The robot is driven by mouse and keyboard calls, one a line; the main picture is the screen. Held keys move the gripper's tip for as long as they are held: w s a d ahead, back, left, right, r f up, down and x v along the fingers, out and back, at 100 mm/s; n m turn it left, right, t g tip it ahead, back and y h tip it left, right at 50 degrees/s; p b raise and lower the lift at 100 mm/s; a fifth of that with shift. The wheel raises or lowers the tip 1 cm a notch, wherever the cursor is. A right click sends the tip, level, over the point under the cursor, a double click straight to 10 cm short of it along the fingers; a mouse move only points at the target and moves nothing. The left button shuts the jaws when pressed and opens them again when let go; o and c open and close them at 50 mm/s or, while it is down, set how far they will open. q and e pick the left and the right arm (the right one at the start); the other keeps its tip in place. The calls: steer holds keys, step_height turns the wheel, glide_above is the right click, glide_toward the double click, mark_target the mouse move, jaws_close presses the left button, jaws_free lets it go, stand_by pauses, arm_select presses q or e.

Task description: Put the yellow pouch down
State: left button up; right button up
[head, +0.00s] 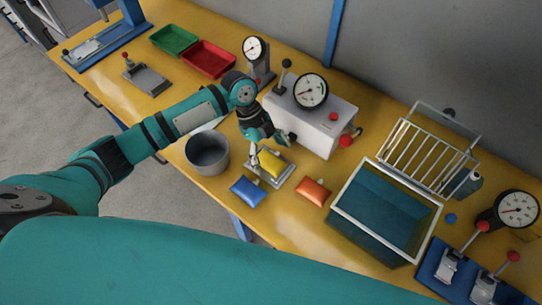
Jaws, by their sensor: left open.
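The yellow pouch (270,165) lies on a small grey metal plate or tray (285,175) on the yellow bench. My left gripper (263,150) is above and just beside the pouch, pointing down, with its fingers partly hidden by the wrist. It is open, and one finger shows close to the pouch's left edge. I cannot tell whether a finger touches the pouch. My right gripper does not show.
A blue pouch (247,191) and an orange pouch (313,191) lie close by. A grey pot (208,153) stands left, a white box with a gauge (312,125) behind, and a water tank (385,215) right. Red (209,59) and green trays (174,40) sit farther back.

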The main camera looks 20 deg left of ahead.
arm_select(q)
steer(key=b+v, duration=0.1)
steer(key=v, duration=0.9)
steer(key=shift+a+r, duration=0.15)
steer(key=shift+r, duration=0.1)
steer(key=shift+s+f, duration=0.1)
